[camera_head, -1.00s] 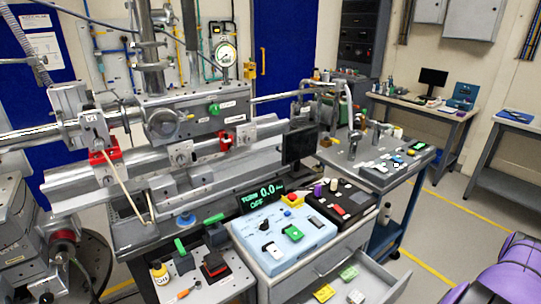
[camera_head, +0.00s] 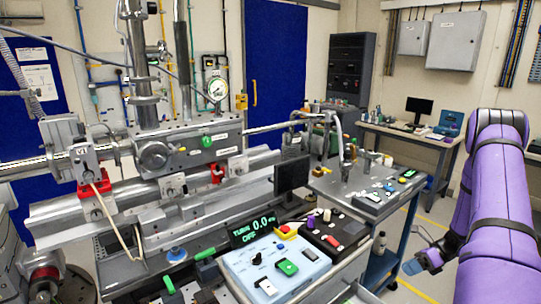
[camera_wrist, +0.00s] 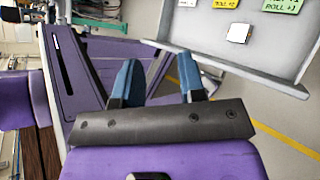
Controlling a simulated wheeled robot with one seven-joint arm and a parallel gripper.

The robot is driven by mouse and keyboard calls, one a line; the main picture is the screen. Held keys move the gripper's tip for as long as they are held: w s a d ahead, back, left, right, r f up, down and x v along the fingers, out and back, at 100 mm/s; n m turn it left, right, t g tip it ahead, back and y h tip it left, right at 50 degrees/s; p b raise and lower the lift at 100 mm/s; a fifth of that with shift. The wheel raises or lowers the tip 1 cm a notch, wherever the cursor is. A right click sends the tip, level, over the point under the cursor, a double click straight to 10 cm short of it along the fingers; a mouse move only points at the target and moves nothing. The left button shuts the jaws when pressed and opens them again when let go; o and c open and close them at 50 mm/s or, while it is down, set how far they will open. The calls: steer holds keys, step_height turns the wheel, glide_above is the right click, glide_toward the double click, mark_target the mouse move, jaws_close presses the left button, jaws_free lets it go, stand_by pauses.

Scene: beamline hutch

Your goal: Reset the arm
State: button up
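My purple arm shows at the right of the head view, bent with its forearm hanging down. My gripper (camera_head: 412,267) points down and left there, in the air to the right of the control cabinet. In the wrist view my gripper (camera_wrist: 160,82) has its two blue fingers spread apart with nothing between them. Behind the fingers lie the grey floor and purple panels of my own body.
An open drawer (camera_wrist: 252,48) with several small tags is close to my gripper. A blue control box (camera_head: 275,268) tops the cabinet. A blue cart (camera_head: 375,200) stands behind my gripper. The beamline apparatus (camera_head: 185,150) fills the left. Floor near the cart is clear.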

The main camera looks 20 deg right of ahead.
steer(key=w+a+r+n+g+h, duration=0.1)
steer(key=a+r+n+h, duration=0.1)
steer(key=a+r+n, duration=0.6)
steer(key=w+a+r+n+g+h, duration=0.1)
steer(key=a+r+n+h, duration=0.15)
steer(key=r, duration=0.95)
steer(key=w+a+r+n+g+h, duration=0.1)
steer(key=a+r+n, duration=0.3)
steer(key=a+r, duration=0.45)
steer(key=s+a+r+n+t+h, duration=0.2)
steer(key=s+a+r+n+h, duration=0.1)
steer(key=s+a+r+n, duration=0.3)
steer(key=s+a+r+n+t+h, duration=0.3)
steer(key=s+a+r+n, duration=0.4)
steer(key=s, duration=0.6)
steer(key=shift+s+a+r+n, duration=0.15)
steer(key=shift+s+r+n, duration=0.1)
steer(key=shift+r+n, duration=1.15)
